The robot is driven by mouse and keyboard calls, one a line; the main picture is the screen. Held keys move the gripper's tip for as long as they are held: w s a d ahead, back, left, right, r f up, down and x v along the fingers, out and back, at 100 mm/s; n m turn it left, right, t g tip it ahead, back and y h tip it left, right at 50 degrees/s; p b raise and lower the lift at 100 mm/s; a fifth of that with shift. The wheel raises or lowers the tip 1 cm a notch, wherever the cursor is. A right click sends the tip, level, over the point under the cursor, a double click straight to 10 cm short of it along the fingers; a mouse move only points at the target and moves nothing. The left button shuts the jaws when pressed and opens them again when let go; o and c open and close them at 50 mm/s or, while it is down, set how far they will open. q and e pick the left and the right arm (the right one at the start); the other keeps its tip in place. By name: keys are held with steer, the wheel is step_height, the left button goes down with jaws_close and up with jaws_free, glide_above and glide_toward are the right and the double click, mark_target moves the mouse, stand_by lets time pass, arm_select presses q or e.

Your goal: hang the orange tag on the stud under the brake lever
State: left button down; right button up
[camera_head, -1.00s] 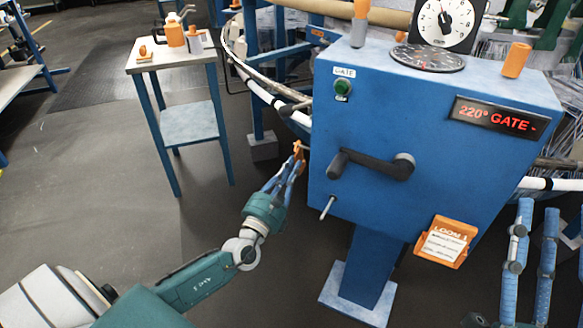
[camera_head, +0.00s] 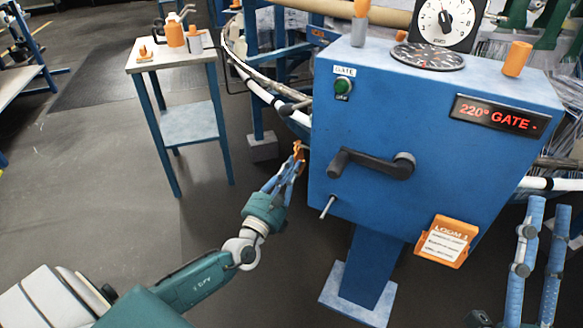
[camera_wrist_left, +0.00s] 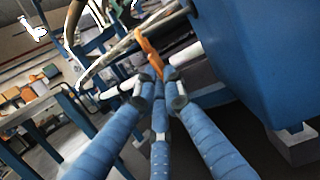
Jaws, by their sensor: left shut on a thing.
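The orange tag (camera_head: 299,149) is a small, thin piece at the tips of my left gripper (camera_head: 296,163), which is shut on it. In the left wrist view the tag (camera_wrist_left: 150,52) stands up from between the blue fingertips (camera_wrist_left: 160,92). The black brake lever (camera_head: 370,164) is on the front of the blue loom box. The stud (camera_head: 328,207), a thin metal pin, sticks out below the lever's left end. The tag is left of the box's left edge, higher than the stud and apart from it. My right gripper (camera_head: 548,206) shows partly at lower right, fingers apart and empty.
The blue box (camera_head: 440,190) stands on a post and carries an orange card holder (camera_head: 447,242) at lower right. A small side table (camera_head: 170,60) with orange containers stands at left. Dark open floor (camera_head: 100,150) lies left of my left arm.

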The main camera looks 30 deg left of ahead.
arm_select(q)
steer(key=shift+f, duration=0.15)
arm_select(e)
steer(key=shift+s+r, duration=0.1)
steer(key=shift+s, duration=0.05)
arm_select(q)
steer(key=c, duration=1.8)
jaws_free()
